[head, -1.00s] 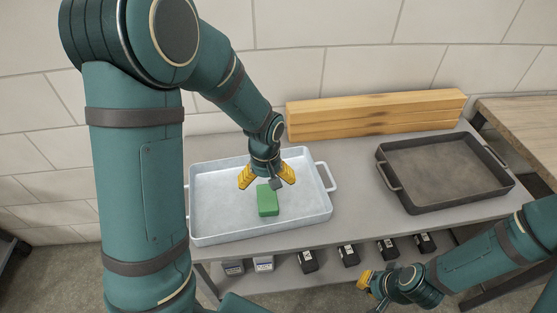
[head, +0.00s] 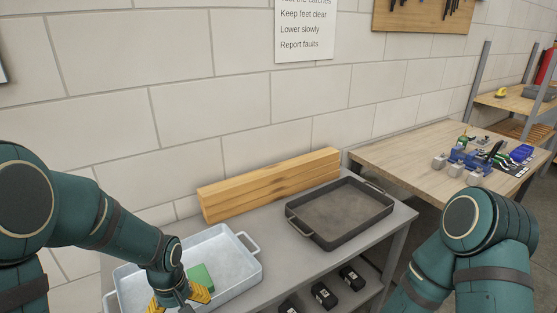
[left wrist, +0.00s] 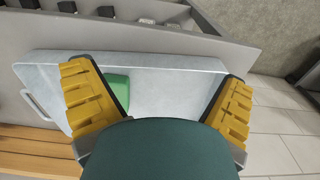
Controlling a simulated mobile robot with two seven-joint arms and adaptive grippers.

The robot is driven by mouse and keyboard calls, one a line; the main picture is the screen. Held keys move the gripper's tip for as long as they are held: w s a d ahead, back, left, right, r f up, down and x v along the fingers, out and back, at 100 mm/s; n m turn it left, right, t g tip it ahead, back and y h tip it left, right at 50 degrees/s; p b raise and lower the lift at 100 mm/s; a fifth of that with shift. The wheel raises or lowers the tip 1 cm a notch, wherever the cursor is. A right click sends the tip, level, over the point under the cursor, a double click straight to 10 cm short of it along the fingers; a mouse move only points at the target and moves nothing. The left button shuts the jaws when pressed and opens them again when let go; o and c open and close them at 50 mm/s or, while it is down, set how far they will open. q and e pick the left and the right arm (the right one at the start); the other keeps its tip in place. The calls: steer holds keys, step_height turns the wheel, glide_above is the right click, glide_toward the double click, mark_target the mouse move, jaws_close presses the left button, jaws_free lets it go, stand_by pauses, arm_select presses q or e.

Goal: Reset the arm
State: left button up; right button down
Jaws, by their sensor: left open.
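My left gripper (head: 180,302) has yellow fingers spread wide over the light metal tray (head: 248,262), low in the head view. A green block (head: 203,276) lies in that tray beside the gripper. In the left wrist view the open fingers (left wrist: 155,80) stand apart, and the green block (left wrist: 117,92) shows partly behind one finger. Nothing is seen held between them. My right arm (head: 480,245) stands at the lower right of the head view. Its gripper is out of the picture.
An empty dark tray (head: 340,212) stands on the grey bench (head: 275,257), with wooden beams (head: 270,183) along the wall. Black boxes (head: 324,295) sit on the shelf below. A wooden table (head: 400,157) at the right carries blue clamp-like items (head: 465,158).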

arm_select(q)
steer(key=s+d+f+m+t+h, duration=0.1)
steer(key=s+d+f+m+h, duration=0.1)
steer(key=s+d+f, duration=0.2)
steer(key=s+d+f+m+h, duration=0.2)
steer(key=s+d+f, duration=0.3)
steer(key=d+f, duration=0.3)
step_height(320, 180, down, 3)
steer(key=shift+s+d+f+t, duration=0.2)
steer(key=shift+d+t, duration=0.2)
